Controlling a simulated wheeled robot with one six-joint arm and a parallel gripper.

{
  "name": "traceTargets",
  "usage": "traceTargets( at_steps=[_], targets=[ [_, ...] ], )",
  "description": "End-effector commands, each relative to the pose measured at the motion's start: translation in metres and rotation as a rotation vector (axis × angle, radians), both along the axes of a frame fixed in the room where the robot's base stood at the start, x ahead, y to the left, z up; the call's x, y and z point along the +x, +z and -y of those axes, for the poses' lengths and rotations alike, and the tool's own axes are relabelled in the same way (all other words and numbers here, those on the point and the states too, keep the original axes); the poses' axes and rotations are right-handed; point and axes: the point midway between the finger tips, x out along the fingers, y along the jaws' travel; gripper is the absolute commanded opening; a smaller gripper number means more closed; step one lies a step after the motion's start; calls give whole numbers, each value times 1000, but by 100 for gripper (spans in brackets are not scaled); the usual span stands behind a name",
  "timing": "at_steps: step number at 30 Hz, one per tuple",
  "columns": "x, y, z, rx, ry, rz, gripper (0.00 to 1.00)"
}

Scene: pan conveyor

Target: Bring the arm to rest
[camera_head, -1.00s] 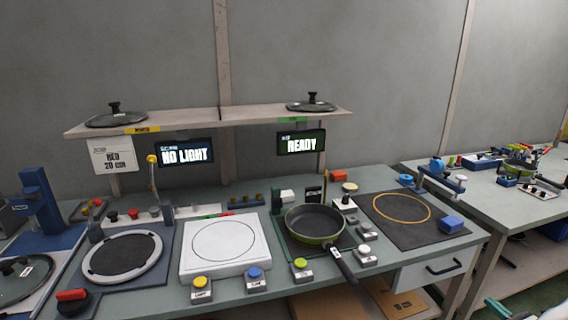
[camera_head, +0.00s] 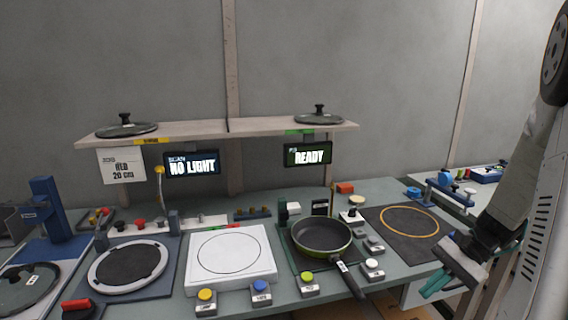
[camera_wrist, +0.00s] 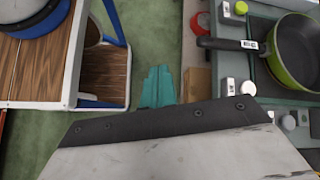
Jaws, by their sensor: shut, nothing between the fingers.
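My gripper (camera_head: 436,284) is at the right of the head view, its teal fingers pointing down and left in front of the bench's right part. It is shut and empty. In the wrist view its teal fingers (camera_wrist: 158,86) sit together over the green floor. The arm hangs down from the upper right. Nothing touches the fingers.
A green frying pan (camera_head: 321,238) stands on its station, handle toward the front; it also shows in the wrist view (camera_wrist: 291,62). Two lids (camera_head: 126,127) lie on the shelf (camera_head: 215,128). Screens read NO LIGHT (camera_head: 192,164) and READY (camera_head: 308,155). Several push buttons line the bench front.

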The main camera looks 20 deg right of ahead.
Motion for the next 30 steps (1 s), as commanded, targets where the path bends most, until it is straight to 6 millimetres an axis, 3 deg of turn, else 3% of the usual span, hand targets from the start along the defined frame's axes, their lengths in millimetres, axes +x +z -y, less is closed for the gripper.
traceTargets(
  at_steps=[3,12,21,30],
  targets=[
    [-9,30,-37,-136,212,24,0],
    [-44,85,-105,-460,670,128,0],
    [-79,127,-157,-743,1023,337,0],
    [-93,156,-197,-837,1166,558,0]
  ],
)
